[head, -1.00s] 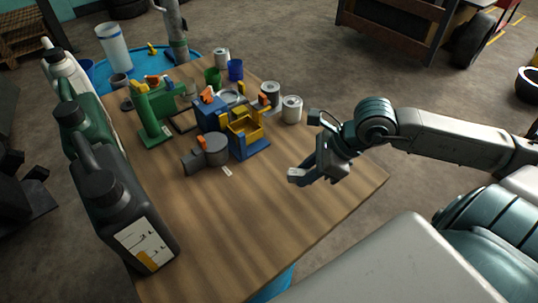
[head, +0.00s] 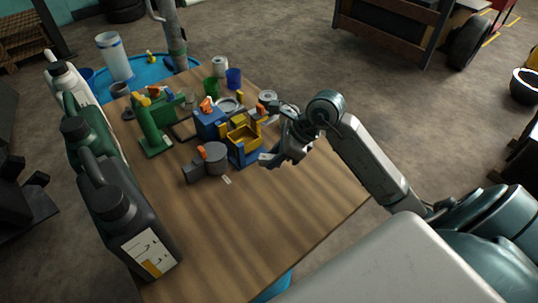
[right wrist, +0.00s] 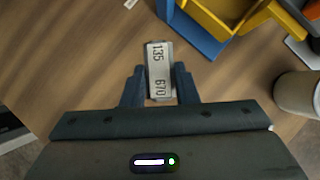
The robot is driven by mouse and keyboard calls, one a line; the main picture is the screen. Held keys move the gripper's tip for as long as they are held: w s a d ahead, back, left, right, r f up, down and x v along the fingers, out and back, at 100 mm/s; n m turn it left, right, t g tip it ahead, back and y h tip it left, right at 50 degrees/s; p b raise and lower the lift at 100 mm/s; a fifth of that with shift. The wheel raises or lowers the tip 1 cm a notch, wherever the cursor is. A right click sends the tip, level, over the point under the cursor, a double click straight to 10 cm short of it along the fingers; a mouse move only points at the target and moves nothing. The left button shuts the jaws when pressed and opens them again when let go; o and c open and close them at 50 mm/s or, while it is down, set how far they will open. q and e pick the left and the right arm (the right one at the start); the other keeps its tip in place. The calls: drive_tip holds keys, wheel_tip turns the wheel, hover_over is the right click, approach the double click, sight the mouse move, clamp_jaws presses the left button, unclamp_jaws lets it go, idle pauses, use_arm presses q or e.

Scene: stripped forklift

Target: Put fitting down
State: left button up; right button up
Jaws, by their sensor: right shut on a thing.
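The fitting appears to be a small pale plate (right wrist: 158,72) marked "135 670" in the right wrist view. It sits between the two dark fingers of my right gripper (right wrist: 160,88), which is shut on it. In the head view my right gripper (head: 272,158) is over the right part of the wooden table, close to the right of a blue and yellow holder (head: 243,147). The plate shows there only as a small pale tip. I cannot tell whether it touches the table. My left gripper is not in view.
A grey round part (head: 214,157), a blue block (head: 209,121) and a green stand (head: 152,130) are left of the holder. A can (right wrist: 298,93) is right of my gripper. Dark bottles (head: 128,218) line the left edge. The near table (head: 235,225) is clear.

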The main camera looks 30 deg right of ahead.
sight(269, 159)
drive_tip(key=w, duration=0.2)
drive_tip(key=shift+w+a+f+p, duration=0.15)
drive_tip(key=shift+w+p, duration=0.15)
drive_tip(key=shift+p, duration=0.05)
wheel_tip(269, 159, down, 3)
drive_tip(key=shift+r+p, duration=0.1)
drive_tip(key=shift+p, duration=0.75)
drive_tip(key=shift+f, duration=0.3)
drive_tip(key=shift+f, duration=0.1)
drive_tip(key=shift+f, duration=0.15)
drive_tip(key=o, duration=1)
drive_tip(key=shift+o, duration=0.2)
